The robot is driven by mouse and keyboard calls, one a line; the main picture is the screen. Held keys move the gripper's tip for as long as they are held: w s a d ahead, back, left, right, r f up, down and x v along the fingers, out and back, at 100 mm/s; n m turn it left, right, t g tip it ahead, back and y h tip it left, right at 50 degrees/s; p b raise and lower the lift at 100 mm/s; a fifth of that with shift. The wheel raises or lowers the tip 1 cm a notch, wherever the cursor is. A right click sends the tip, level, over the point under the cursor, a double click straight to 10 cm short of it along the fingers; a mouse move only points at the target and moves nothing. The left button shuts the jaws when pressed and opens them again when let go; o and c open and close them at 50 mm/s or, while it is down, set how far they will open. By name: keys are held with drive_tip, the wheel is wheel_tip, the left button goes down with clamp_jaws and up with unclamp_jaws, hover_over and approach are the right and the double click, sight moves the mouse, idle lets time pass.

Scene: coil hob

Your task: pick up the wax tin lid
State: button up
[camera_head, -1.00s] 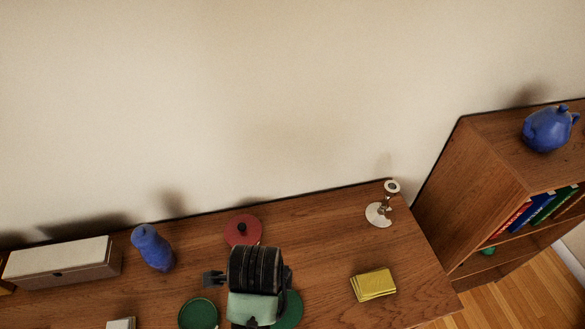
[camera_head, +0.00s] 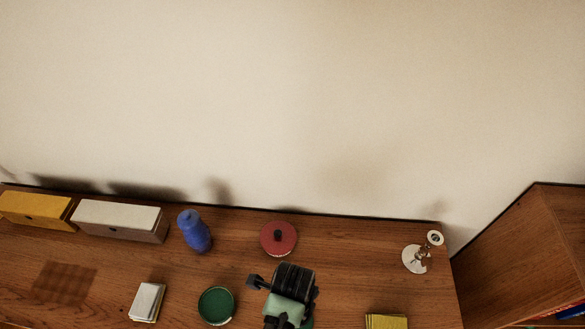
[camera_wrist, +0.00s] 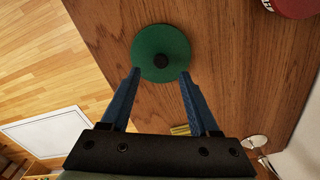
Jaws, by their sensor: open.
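A round green lid with a dark knob (camera_wrist: 150,40), which I take for the wax tin lid, lies flat on the wooden top in the wrist view. In the head view my arm mostly covers it. My gripper (camera_wrist: 160,73) is open and empty. Its two blue fingers point at the lid, with the tips near its lower edge on either side of the knob. I cannot tell how high they are above it. An open green tin (camera_head: 216,305) stands left of my arm in the head view.
A red lidded pot (camera_head: 278,238) stands behind my arm. Also on the top are a blue bottle-like object (camera_head: 194,232), a white box (camera_head: 118,221), a yellow box (camera_head: 36,211), white cards (camera_head: 147,301), yellow cloths (camera_head: 386,322) and a candlestick (camera_head: 415,259). A bookcase (camera_head: 530,250) stands right.

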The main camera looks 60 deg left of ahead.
drive_tip(key=shift+a+f+p, duration=0.1)
drive_tip(key=shift+f+p, duration=0.25)
drive_tip(key=shift+f, duration=2.1)
drive_tip(key=shift+c, duration=0.2)
clamp_jaws()
